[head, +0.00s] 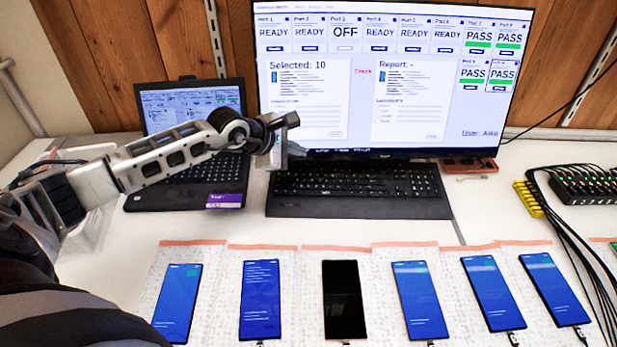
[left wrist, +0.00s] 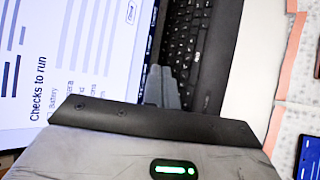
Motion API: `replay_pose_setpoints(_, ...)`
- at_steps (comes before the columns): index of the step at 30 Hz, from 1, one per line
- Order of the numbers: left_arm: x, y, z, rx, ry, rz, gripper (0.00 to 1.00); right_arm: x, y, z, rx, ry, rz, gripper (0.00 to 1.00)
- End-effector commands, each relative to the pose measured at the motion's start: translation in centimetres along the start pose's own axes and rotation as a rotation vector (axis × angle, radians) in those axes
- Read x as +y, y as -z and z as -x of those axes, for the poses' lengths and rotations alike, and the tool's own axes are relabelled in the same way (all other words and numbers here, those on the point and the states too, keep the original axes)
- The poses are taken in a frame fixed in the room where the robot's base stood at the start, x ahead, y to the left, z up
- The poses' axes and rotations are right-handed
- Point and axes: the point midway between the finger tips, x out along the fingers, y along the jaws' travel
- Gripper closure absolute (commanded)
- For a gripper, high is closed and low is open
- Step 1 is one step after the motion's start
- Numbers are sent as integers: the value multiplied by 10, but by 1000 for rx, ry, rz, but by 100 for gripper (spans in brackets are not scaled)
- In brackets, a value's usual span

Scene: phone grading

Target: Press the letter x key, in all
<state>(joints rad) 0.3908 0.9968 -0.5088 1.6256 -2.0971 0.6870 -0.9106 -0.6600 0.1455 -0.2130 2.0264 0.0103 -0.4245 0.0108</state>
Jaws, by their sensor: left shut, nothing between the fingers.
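The black external keyboard (head: 355,188) lies on the white table in front of the large monitor (head: 385,75). In the left wrist view the shut fingertips (left wrist: 163,90) overlap the left part of the keyboard (left wrist: 190,42), near the monitor's lower edge. The letters on the keys are too small to read, so I cannot pick out the x key. I cannot tell whether the fingertips touch any key. My right gripper is not in view.
An open laptop (head: 196,108) stands left of the keyboard, under my left arm. A row of several phones (head: 418,300) lies along the front. Black cables and a hub (head: 585,184) are at the right. A strip of bare table lies between keyboard and phones.

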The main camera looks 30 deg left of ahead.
Motion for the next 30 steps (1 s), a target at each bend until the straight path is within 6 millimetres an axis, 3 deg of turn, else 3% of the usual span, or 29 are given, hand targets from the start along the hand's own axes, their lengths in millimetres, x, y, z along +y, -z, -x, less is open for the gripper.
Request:
replay_pose_setpoints(10,-6,4,-7,-3,1,6,100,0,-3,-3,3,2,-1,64)
replay_pose_setpoints(24,-40,37,-53,-4,0,6,100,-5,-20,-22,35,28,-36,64)
replay_pose_setpoints(30,-45,43,-61,-4,0,5,100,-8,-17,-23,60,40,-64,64)
